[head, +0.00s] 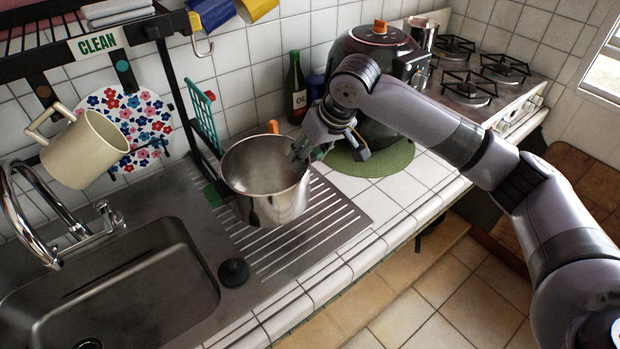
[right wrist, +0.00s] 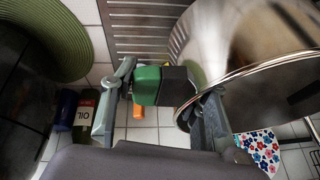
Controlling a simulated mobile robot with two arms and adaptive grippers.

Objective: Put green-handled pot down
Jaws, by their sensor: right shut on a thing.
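The green-handled pot (head: 264,190) is a shiny steel pot, upright and empty, at the ribbed drainboard (head: 330,215) right of the sink. I cannot tell whether its base touches the board. One green handle (head: 212,195) shows on its left side. My right gripper (head: 313,148) is at the pot's right side, shut on the other handle. In the right wrist view that green and black handle (right wrist: 160,86) lies between the fingers, with the steel pot (right wrist: 240,50) to the right. My left gripper is not in view.
The sink (head: 110,285) and a black plug (head: 233,272) lie left of the pot. A green round mat (head: 375,162) with a dark pot (head: 372,80) is right.

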